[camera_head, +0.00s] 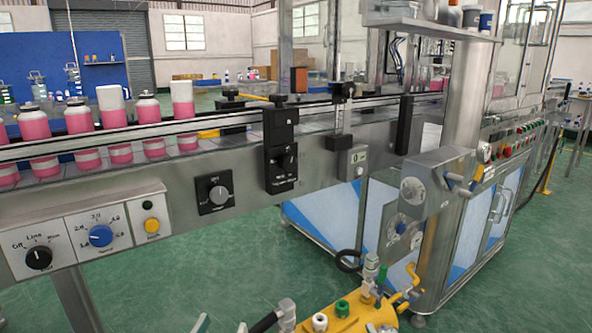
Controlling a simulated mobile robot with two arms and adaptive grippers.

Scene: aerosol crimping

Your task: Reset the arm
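Two pale tips, apart from each other at the bottom edge left of the middle, look like the fingertips of my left gripper (221,326). The gap between them looks empty, with green floor behind. The rest of this gripper and its arm are below the picture. The tips are in front of and below the conveyor, left of a yellow tank (345,312), and touch nothing that I can see. My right gripper is not in view.
A conveyor (185,175) with control knobs crosses the view, carrying several pink and white cans (78,118). A steel machine (440,190) with a column and valve stands at the right. Green floor (200,270) is clear below the conveyor.

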